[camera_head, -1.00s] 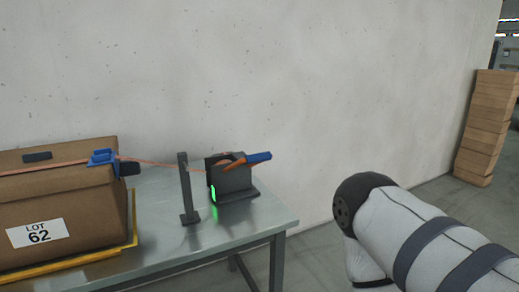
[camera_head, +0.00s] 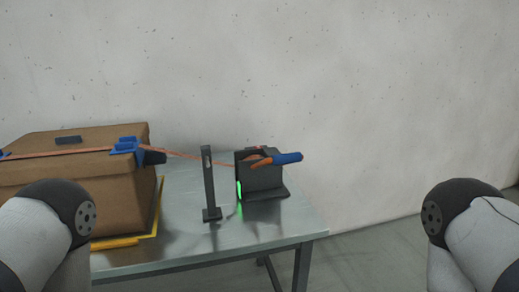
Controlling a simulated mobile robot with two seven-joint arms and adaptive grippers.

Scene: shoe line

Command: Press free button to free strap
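The orange strap (camera_head: 188,156) runs from over the cardboard box (camera_head: 120,189) through a dark upright post (camera_head: 209,185) to a dark strap machine (camera_head: 262,182) on the metal table. A blue buckle (camera_head: 127,146) with a dark end sits on the strap at the box's right edge. The machine has a lit green strip (camera_head: 239,190), a small red part (camera_head: 253,148) on top and a blue-tipped orange lever (camera_head: 286,158) at its right. No part is clearly readable as the free button. Both my arms show at the lower corners, but neither gripper is in view.
The metal table (camera_head: 262,226) has bare surface around the post and machine. A yellow edge (camera_head: 119,242) lies under the box. A bare concrete wall (camera_head: 380,90) stands behind, and open floor (camera_head: 375,255) lies to the right.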

